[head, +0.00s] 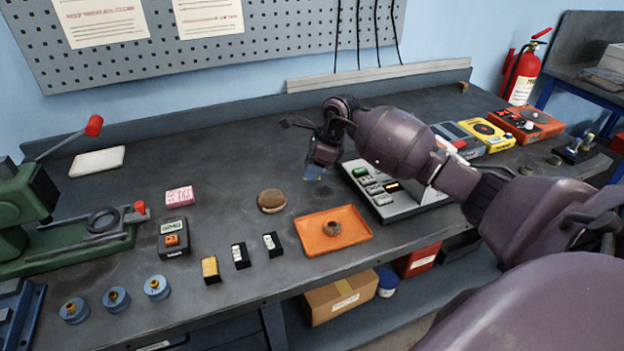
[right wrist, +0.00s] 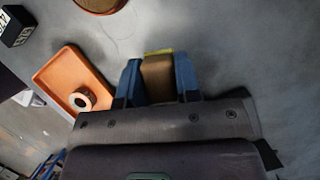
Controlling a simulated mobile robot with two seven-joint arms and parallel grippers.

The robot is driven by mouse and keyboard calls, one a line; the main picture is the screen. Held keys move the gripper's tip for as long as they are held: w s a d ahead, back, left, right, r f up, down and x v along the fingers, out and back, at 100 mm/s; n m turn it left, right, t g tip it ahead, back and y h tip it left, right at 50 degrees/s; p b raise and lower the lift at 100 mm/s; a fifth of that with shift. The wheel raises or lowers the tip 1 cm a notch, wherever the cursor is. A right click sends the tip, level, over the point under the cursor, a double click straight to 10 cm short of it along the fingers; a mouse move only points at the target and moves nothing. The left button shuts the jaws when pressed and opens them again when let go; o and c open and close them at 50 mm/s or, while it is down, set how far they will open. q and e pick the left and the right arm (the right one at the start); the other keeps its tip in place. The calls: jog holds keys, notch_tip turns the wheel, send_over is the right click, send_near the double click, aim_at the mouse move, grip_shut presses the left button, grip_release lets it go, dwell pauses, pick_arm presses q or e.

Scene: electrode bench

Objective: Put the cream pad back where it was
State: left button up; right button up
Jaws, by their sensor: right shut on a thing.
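A flat, pale cream pad (head: 97,161) lies on the bench at the back left in the head view, far from my right gripper. My right gripper (head: 315,172) is above the middle of the bench, between a round brown disc (head: 271,201) and a sloped switch panel (head: 400,207). In the right wrist view its two blue fingers (right wrist: 158,78) are shut on a brown block (right wrist: 158,80) with a yellow far edge. The held block is mostly hidden in the head view. My left gripper is not in view.
An orange tray (head: 310,241) holding a dark ring (head: 333,229) is in front of my right gripper. Small blocks (head: 240,256), a pink box (head: 179,197) and blue knobs (head: 157,287) stand to the left. A green press (head: 80,245) fills the far left.

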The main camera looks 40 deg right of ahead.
aim_at(312, 189)
notch_tip(312, 189, down, 4)
jog(key=shift+r, duration=0.2)
jog(key=shift+f, duration=0.3)
jog(key=o, duration=0.8)
jog(key=shift+o, duration=0.2)
